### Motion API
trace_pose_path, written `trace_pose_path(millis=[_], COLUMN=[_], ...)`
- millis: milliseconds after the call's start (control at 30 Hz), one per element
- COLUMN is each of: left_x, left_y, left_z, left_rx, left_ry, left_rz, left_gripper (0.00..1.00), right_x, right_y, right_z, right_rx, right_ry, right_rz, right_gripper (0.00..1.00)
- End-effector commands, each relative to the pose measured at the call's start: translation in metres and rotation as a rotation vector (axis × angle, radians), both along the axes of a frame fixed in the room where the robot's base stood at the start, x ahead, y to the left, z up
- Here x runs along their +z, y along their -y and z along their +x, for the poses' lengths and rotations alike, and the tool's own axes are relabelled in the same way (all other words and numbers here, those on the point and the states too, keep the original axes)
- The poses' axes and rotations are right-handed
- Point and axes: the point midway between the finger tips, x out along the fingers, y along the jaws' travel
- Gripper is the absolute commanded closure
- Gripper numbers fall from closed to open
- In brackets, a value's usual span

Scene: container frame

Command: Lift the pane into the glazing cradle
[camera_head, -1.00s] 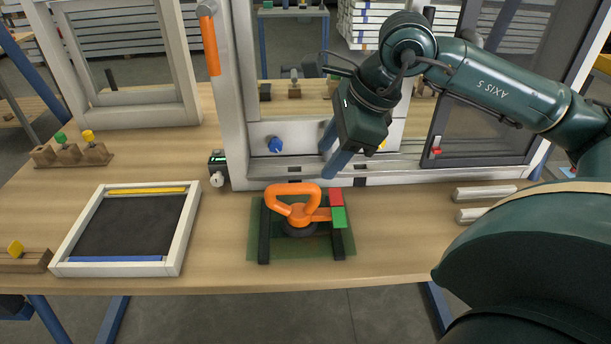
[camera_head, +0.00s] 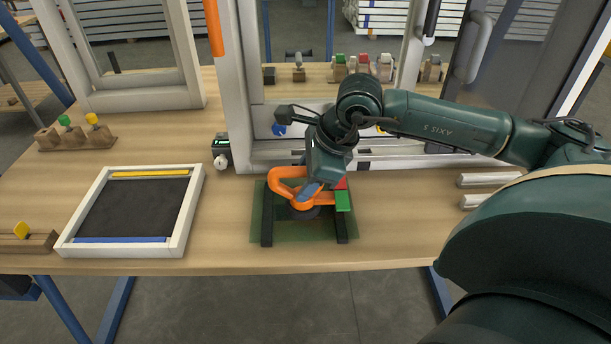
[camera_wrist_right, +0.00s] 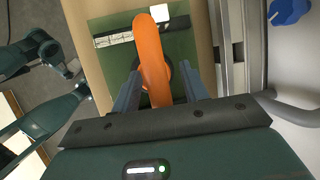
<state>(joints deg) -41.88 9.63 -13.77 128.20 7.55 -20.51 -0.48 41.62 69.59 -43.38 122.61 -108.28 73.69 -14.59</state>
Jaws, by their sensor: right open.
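The pane (camera_head: 325,232) is a green-tinted glass sheet lying flat on two black rails (camera_head: 266,215) on the bench. My right gripper (camera_head: 308,190) is low over the handle. In the right wrist view its open fingers (camera_wrist_right: 160,88) lie on either side of the orange handle (camera_wrist_right: 150,50). A pale frame with a dark bed (camera_head: 135,207), perhaps the cradle, lies to the left. My left gripper cannot be made out clearly.
A large upright window frame (camera_head: 236,110) stands just behind the pane. Pale bars (camera_head: 490,179) lie to the right. Bare bench separates the pane from the dark-bedded frame.

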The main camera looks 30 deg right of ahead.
Motion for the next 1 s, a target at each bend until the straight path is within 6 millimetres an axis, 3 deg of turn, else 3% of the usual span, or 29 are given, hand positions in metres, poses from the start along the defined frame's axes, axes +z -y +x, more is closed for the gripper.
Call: trace_pose_path(millis=[100,633,1000], left_x=[0.0002,0.0028,0.0036], left_y=[-0.0002,-0.0003,-0.0002], left_z=[0.0001,0.0036,0.0047], left_rx=[0.0,0.0,0.0], left_ry=[0.001,0.01,0.013], left_rz=[0.0,0.0,0.0], left_gripper=[0.0,0.0,0.0], right_x=[-0.0001,0.0001,0.0001], right_y=[0.0,0.0001,0.0], right_z=[-0.0001,-0.0004,-0.0005], right_rx=[0.0,0.0,0.0], right_ry=[-0.001,-0.001,-0.001], right_rz=[0.0,0.0,0.0], right_gripper=[0.56,0.99,1.0])
